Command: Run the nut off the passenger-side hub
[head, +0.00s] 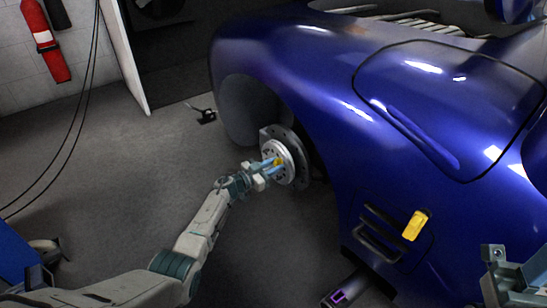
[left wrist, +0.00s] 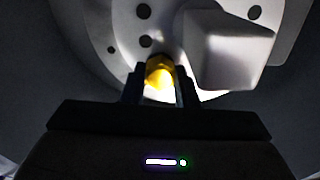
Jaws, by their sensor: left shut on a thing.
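The passenger-side hub (head: 284,150) is a pale metal disc in the wheel opening of the blue car, and it fills the top of the left wrist view (left wrist: 118,25). In the left wrist view the nut (left wrist: 159,72) shows between the dark fingertips. My left gripper (head: 271,168) reaches the hub's face and is shut on the nut. Whether the nut is still threaded on is hidden. Part of my right arm's end shows at the lower right edge; its jaws cannot be made out.
The blue car body (head: 300,50) curves close above and right of the hub. A pale block (left wrist: 228,48) sits beside the nut in the left wrist view. A yellow object (head: 415,225) is on the car's lower side. Open grey floor (head: 130,180) lies left.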

